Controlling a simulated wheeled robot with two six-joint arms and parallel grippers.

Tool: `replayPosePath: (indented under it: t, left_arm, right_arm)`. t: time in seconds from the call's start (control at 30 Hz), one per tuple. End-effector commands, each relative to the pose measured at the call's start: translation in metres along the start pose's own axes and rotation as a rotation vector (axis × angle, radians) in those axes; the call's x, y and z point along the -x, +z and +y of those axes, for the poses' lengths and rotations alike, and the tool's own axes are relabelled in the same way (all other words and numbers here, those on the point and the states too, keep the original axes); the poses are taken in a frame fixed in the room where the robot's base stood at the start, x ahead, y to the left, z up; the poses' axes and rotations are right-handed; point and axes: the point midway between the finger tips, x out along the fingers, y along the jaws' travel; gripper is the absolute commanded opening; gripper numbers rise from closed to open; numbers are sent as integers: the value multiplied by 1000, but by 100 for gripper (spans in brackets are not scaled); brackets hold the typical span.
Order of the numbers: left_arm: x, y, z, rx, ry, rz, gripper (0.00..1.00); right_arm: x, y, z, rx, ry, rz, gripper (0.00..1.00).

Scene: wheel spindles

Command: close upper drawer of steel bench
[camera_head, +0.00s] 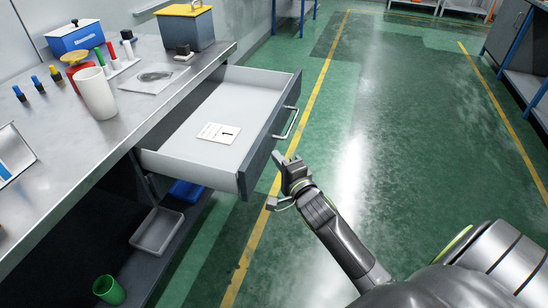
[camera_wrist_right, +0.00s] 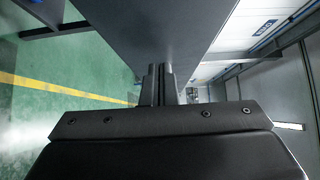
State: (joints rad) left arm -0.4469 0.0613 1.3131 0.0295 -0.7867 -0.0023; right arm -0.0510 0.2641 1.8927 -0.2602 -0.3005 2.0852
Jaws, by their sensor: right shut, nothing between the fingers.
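The upper drawer (camera_head: 195,145) of the steel bench (camera_head: 75,165) is pulled far out in the head view. A white card marked 1 lies inside it. Its dark front (camera_head: 268,140) carries a metal bar handle (camera_head: 287,124). My right gripper (camera_head: 276,180) is shut and empty, at the near end of the drawer front on its outer side. In the right wrist view the shut fingers (camera_wrist_right: 158,82) point at a dark flat panel (camera_wrist_right: 160,30), seemingly the drawer front. I cannot tell whether they touch it. My left gripper is not in view.
On the bench top stand a white cup (camera_head: 95,93), a blue box (camera_head: 75,37) and a grey bin with a yellow lid (camera_head: 186,25). A grey tray (camera_head: 157,231) and a green cup (camera_head: 109,289) sit on the lower shelf. The green floor at right is clear.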

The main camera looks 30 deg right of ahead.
Motion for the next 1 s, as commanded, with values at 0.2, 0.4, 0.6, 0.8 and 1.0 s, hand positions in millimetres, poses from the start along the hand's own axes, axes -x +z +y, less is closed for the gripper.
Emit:
replayPosePath:
  t: [0.2, 0.4, 0.6, 0.8, 1.0]
  left_arm:
    - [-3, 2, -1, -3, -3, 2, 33]
    - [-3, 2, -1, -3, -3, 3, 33]
    - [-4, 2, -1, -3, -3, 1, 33]
    - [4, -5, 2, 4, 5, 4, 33]
    - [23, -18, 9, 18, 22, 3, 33]
  right_arm:
    - [-9, 10, 0, 0, 0, 0, 0]
    - [-9, 10, 0, 1, 1, 0, 0]
    - [-10, 11, 1, 0, 0, 0, 0]
    - [-22, 22, 1, -3, -1, 0, 0]
    - [-47, 48, 2, -5, -3, -1, 0]
